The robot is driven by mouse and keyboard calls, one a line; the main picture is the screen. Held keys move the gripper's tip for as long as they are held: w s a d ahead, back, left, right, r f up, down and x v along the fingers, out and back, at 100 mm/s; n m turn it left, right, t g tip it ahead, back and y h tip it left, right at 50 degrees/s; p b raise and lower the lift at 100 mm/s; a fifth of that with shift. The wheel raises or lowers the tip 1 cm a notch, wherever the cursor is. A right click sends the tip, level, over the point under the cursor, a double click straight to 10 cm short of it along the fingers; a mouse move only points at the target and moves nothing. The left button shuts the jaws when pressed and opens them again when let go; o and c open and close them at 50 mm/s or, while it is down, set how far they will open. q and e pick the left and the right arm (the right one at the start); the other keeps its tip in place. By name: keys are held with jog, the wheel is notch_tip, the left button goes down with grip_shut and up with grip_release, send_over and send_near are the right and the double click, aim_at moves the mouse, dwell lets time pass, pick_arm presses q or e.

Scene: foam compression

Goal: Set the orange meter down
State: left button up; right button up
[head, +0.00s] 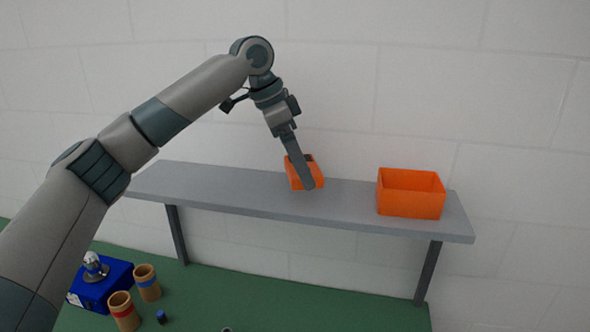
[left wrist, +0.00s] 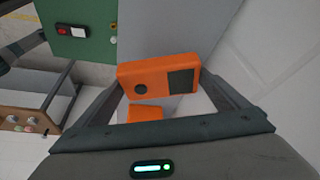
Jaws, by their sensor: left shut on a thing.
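The orange meter (head: 293,178) is a small box held by my left gripper (head: 306,184) over the grey shelf (head: 240,190), left of the orange bin. In the left wrist view the orange meter (left wrist: 160,77) sits between the two fingers, its dark round knob and dark square panel showing. My left gripper (left wrist: 163,88) is shut on it. A finger hides part of the meter in the head view. I cannot tell whether its underside touches the shelf. My right gripper is not in view.
An open orange bin (head: 411,195) stands at the shelf's right end. The shelf's left part is bare. Below, on the green surface (head: 250,302), are a blue box (head: 98,292), two cardboard tubes (head: 123,313) and a small blue piece (head: 161,317). A white wall is behind.

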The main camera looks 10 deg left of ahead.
pick_arm(q)
jog(key=shift+w+a+f, duration=0.15)
jog(key=shift+a+f, duration=0.15)
jog(key=shift+a, duration=0.2)
jog(key=shift+f+p, duration=0.65)
jog(key=shift+p, duration=0.1)
jog(key=shift+f+p, duration=0.6)
jog(key=shift+f, duration=0.8)
